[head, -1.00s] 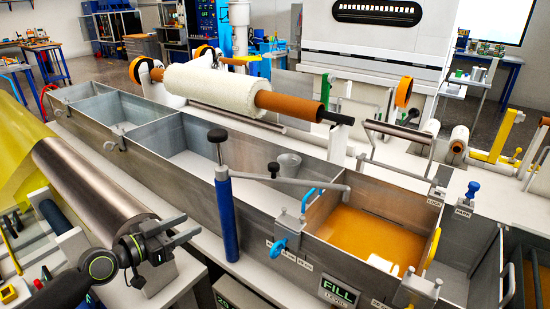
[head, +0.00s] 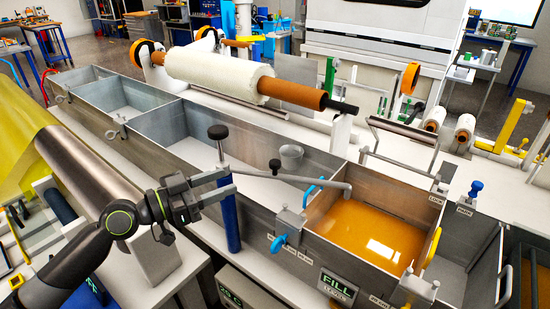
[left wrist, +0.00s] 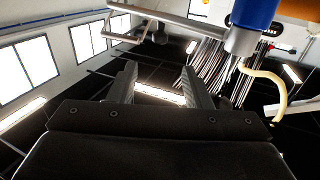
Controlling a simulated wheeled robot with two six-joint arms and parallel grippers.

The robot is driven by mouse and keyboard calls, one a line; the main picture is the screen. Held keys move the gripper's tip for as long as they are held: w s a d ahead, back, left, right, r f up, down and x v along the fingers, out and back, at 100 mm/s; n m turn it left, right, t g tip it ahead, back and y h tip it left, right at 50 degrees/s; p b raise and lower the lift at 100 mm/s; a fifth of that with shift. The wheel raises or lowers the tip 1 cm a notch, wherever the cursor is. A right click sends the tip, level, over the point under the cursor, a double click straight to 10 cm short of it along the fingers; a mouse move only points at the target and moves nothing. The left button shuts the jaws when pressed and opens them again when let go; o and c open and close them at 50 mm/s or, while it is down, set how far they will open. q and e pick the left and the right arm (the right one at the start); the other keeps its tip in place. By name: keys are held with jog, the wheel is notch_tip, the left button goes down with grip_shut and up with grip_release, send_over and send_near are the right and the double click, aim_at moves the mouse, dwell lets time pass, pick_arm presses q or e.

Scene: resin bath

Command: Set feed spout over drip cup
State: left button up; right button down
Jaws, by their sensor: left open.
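The feed spout (head: 310,183) is a grey pipe that runs right from the top of a blue post (head: 230,220); its end hangs over the amber resin bath. A black knob (head: 275,166) stands on the pipe. The drip cup (head: 291,158) is a small grey cup behind the pipe, apart from the spout's end. My left gripper (head: 233,182) is open, with its fingertips at the upper part of the post in the head view. The left wrist view shows nothing between its fingers (left wrist: 158,82); the blue post (left wrist: 254,12) is at the upper right. My right gripper is not in view.
The resin bath (head: 362,233) sits in the right part of the long metal trough (head: 180,130). A black-topped T-post (head: 218,133) rises beside the spout's pivot. A white roll (head: 218,77) lies behind the trough. A metal roller (head: 85,170) is at the left.

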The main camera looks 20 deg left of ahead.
aim_at(275, 161)
pick_arm(q)
jog(key=shift+p+x, duration=2.75)
jog(key=shift+x, duration=4.25)
grip_shut()
